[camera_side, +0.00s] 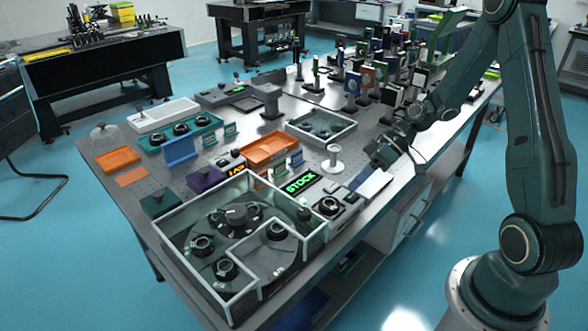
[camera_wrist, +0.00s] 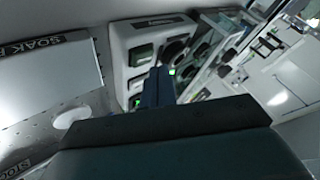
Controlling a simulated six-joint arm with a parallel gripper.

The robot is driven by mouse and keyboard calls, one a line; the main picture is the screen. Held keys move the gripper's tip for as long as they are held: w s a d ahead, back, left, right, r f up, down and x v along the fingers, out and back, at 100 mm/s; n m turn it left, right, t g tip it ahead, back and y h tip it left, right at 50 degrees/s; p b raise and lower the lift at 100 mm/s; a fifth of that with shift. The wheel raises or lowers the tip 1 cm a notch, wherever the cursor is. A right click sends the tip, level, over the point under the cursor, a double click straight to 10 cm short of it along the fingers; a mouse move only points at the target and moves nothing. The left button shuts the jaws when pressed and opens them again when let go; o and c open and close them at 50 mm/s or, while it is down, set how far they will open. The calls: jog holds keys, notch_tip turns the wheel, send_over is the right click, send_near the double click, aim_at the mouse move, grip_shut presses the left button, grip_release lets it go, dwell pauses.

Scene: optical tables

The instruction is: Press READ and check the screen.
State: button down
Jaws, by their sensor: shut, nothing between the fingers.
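My gripper (camera_side: 378,158) is over the right edge of the table, by a small grey device (camera_side: 338,203) with a round dark knob. In the wrist view its shut blue fingers (camera_wrist: 158,76) point at that light-housed device (camera_wrist: 118,45) and overlap it; I cannot tell whether they touch. The device carries dark panels or buttons (camera_wrist: 141,54), a dark round part and a small green light (camera_wrist: 172,72). No READ label is legible, and no readout on the device can be read.
A glass-walled enclosure (camera_side: 165,225) with knobbed parts stands at the table's front. A white pedestal (camera_side: 333,160) and an open grey tray (camera_side: 345,125) stand behind. A SOAK label (camera_wrist: 38,44) shows in the wrist view.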

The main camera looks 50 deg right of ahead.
aim_at(355, 197)
jog(key=shift+r, duration=2.5)
jog(key=shift+a+r, duration=0.1)
jog(key=s+a+r+m+t+h, duration=0.1)
jog(key=s+a+r+m+h, duration=0.1)
jog(key=s+r, duration=0.5)
jog(key=s+a+r+m+h, duration=0.2)
jog(key=s+a+r+h, duration=0.2)
jog(key=s+r+h, duration=0.2)
jog(key=s+r, duration=0.2)
jog(key=s, duration=0.2)
jog(key=shift+s+a+t, duration=0.15)
jog(key=shift+a+t, duration=0.25)
